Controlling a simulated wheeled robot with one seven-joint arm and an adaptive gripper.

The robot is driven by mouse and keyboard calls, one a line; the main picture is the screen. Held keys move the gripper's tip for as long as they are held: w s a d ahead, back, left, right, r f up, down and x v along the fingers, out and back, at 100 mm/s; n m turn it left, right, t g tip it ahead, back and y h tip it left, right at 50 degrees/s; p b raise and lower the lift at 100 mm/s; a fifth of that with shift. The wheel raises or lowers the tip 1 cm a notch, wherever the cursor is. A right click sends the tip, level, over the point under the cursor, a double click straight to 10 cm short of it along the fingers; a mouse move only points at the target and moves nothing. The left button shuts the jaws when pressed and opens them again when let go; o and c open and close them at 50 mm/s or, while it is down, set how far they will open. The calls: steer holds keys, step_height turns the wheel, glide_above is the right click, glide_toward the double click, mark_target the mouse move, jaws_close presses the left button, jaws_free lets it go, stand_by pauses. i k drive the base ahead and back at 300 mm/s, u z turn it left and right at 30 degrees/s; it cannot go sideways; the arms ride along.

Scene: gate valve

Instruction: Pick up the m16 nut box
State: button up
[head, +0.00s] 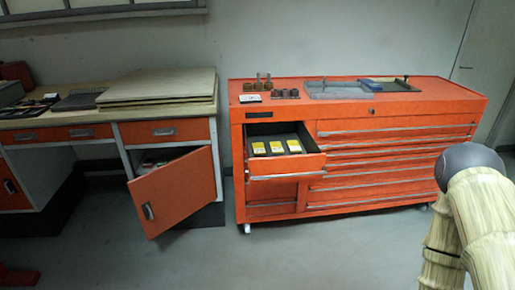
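An open drawer (287,163) at the upper left of the orange tool cabinet (430,110) holds a row of three small boxes with yellow and white faces. They are the left box (259,148), the middle box (276,147) and the right box (294,146). Their labels are too small to read, so I cannot tell which is the m16 nut box. Part of my arm shows at the right edge, apart from the cabinet. My gripper is out of view.
An orange workbench (170,132) stands at the left with its cupboard door (175,192) swung open into the floor space. Wooden boards (160,88) lie on it. Small metal parts (285,94) and a grey tray (345,91) are on the cabinet top. The floor (330,250) in front is clear.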

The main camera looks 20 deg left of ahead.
mark_target(277, 150)
steer(key=u, duration=0.5)
steer(key=i, duration=0.65)
steer(key=u, duration=0.3)
